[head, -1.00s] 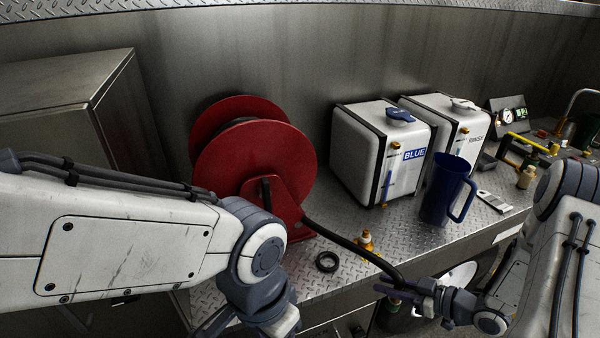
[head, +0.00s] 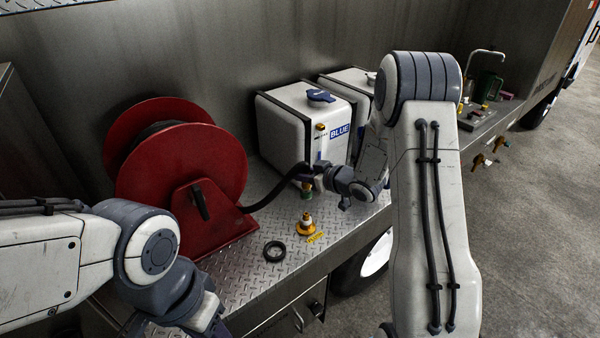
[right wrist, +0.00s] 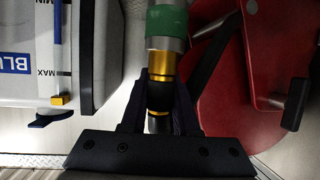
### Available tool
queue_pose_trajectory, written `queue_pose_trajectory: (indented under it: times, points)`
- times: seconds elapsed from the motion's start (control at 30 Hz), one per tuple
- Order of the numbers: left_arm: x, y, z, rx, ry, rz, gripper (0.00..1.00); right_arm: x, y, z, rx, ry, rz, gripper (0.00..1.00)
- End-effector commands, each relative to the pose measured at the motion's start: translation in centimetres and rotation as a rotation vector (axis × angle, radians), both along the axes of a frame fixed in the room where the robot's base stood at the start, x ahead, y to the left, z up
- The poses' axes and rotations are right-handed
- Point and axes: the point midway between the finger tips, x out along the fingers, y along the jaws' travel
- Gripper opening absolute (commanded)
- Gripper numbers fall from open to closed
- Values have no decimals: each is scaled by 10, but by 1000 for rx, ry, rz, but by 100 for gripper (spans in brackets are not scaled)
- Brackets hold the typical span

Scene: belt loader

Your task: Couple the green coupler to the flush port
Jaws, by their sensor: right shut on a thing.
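My right gripper (head: 316,174) is shut on the hose end with the green coupler (head: 307,189), in front of the BLUE tank and above the deck. In the right wrist view my right gripper (right wrist: 160,88) clasps the black and gold part. The green collar (right wrist: 166,22) shows beyond the fingertips. A brass fitting (head: 305,225) with a yellow tag, seemingly the flush port, stands upright on the deck, below and apart from the coupler. My left gripper (head: 207,318) is at the bottom of the head view, its fingers mostly hidden.
The black hose (head: 270,199) runs from the red reel (head: 185,180) to my right gripper. A black ring (head: 274,251) lies left of the fitting. The BLUE tank (head: 290,120) stands behind. My right arm hides part of the bench.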

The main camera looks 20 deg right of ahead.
Motion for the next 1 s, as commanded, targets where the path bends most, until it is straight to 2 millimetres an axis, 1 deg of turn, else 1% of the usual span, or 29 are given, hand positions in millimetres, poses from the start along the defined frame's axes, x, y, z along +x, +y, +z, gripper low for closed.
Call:
queue_pose_trajectory:
  times: [0.23,0.37,0.8,1.0]
  points:
    - [0,0,1,0,0,0,50,-1,-2,1,1,-3,-1,0]
    - [0,0,-5,0,0,0,50,-1,-2,-6,1,-3,0,0]
    - [0,0,-37,0,0,-2,50,-1,-2,-47,1,-3,0,0]
    - [0,0,-46,0,0,-2,50,-1,-2,-58,1,-3,0,0]
